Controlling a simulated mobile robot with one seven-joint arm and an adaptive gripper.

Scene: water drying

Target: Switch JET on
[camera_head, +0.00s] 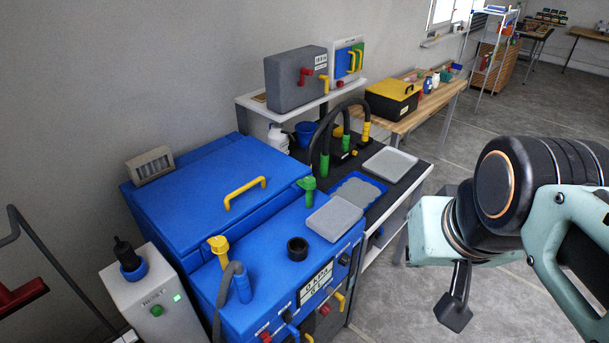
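A blue machine (210,285) stands at the lower left. Its front panel (316,283) carries a label too small to read, with red, yellow and blue knobs and levers around it. A white box (130,292) at its left has a blurred label, a green knob (157,311) and a small lit green spot. A grey box (290,80) on the shelf has a red handle (305,75) and a yellow one. I cannot tell for sure which control is JET. My gripper (455,312) is at the right, apart from all controls; its finger opening is not clear.
A black-topped table (400,188) with a grey tray, a blue tray and a black hose adjoins the machine. A wooden bench (440,95) with a yellow-lidded toolbox (392,98) stands behind. Open grey floor (520,110) lies at the right.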

